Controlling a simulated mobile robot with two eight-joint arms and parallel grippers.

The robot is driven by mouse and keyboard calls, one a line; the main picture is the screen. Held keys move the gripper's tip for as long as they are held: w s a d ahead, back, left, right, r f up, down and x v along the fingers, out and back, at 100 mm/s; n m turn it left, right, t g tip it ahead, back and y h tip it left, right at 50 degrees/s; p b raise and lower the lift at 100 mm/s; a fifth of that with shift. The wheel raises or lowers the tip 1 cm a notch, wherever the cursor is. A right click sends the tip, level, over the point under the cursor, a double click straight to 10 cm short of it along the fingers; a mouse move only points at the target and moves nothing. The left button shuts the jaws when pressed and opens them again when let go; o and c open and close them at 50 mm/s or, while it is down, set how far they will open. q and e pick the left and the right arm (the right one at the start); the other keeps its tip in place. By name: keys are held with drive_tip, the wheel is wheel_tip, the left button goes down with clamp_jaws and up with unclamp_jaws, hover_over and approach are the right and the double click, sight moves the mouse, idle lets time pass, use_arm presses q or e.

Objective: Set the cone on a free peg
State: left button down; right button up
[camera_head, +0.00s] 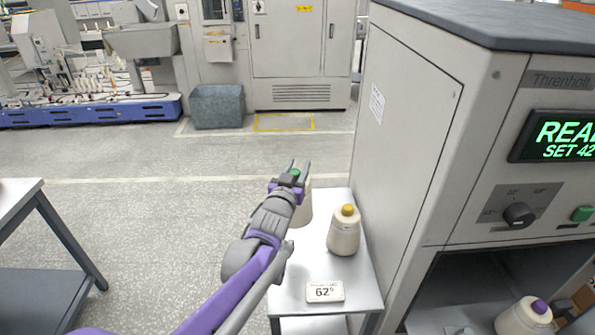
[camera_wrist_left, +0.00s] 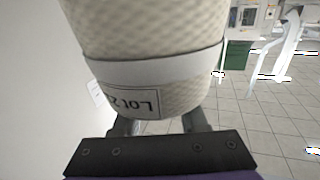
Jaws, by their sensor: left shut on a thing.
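My left gripper (camera_head: 298,168) is shut on a cream yarn cone (camera_head: 305,208), over the far left part of a small grey stand. A green tip shows between its fingers. In the left wrist view the held cone (camera_wrist_left: 145,70) fills the upper middle, with a white band and an upside-down lot label. I cannot tell whether its base touches the stand. A second cream cone (camera_head: 343,231) with a yellow tip stands upright on the stand, right of the gripper. A third cone (camera_head: 522,318) with a purple tip is in the machine's lower opening. I see no bare peg. My right gripper is not in view.
The stand's top (camera_head: 290,267) carries a small card (camera_head: 324,291) reading 62. The large machine (camera_head: 420,110) with a green display rises close on the right. A table (camera_head: 20,200) is at left. Open floor lies between them, with a grey bin (camera_head: 217,106) beyond.

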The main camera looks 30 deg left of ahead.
use_arm(q)
wheel_tip(320, 180, up, 8)
drive_tip(key=shift+w+r+p, duration=0.1)
drive_tip(key=shift+r+p, duration=0.05)
drive_tip(key=shift+p, duration=0.8)
wheel_tip(320, 180, up, 9)
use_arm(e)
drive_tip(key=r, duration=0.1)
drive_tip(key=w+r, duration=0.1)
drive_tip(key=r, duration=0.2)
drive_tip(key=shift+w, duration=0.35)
use_arm(q)
drive_tip(key=shift+f, duration=0.2)
